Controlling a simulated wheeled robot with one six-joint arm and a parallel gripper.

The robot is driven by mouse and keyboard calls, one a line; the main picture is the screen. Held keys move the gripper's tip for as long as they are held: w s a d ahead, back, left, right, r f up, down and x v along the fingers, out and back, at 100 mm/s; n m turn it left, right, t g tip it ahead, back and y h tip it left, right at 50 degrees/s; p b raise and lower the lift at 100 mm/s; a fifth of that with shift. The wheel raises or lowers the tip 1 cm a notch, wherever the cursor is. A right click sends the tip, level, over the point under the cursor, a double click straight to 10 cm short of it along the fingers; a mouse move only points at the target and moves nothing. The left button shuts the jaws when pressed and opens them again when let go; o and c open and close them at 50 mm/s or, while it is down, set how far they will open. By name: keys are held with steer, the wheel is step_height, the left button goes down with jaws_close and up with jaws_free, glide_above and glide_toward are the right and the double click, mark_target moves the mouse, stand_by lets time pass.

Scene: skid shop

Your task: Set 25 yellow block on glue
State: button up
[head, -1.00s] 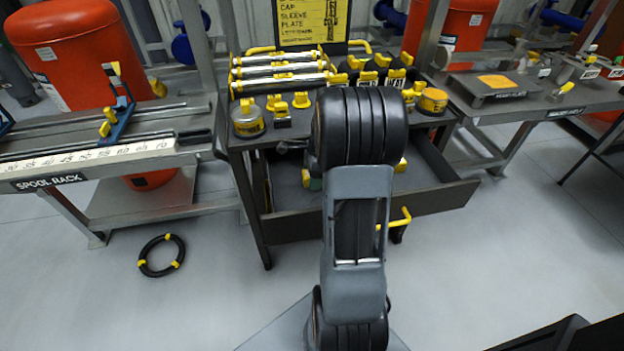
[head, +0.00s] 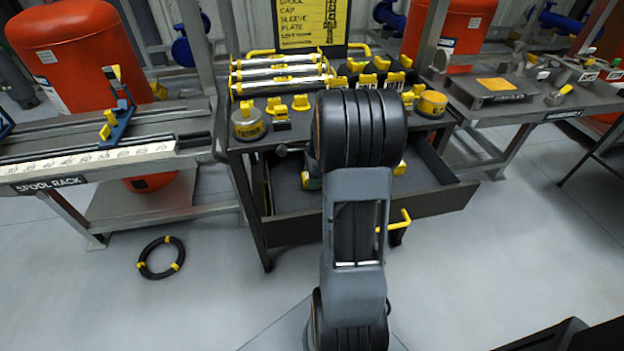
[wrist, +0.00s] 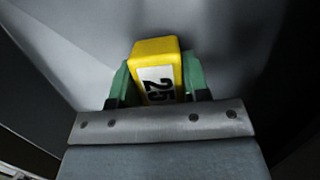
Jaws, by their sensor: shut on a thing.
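The yellow block (wrist: 155,60) carries a white label with a black 25. In the wrist view it stands between the two green fingers of my gripper (wrist: 160,82), which is shut on it. Pale grey and dark blurred surfaces lie beyond it. In the head view my arm hides the block and most of my gripper; a small green patch shows beside the arm over the open drawer (head: 430,197).
The dark cart (head: 240,160) bears silver rods (head: 280,70), yellow-topped pieces and a round yellow tin (head: 432,103). A spool rack (head: 90,160) stands left and a bench (head: 545,105) right. A black ring (head: 161,257) lies on the otherwise clear floor at left.

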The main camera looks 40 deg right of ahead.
steer(key=shift+r+p, duration=3.15)
steer(key=shift+r, duration=0.25)
steer(key=shift+r, duration=0.1)
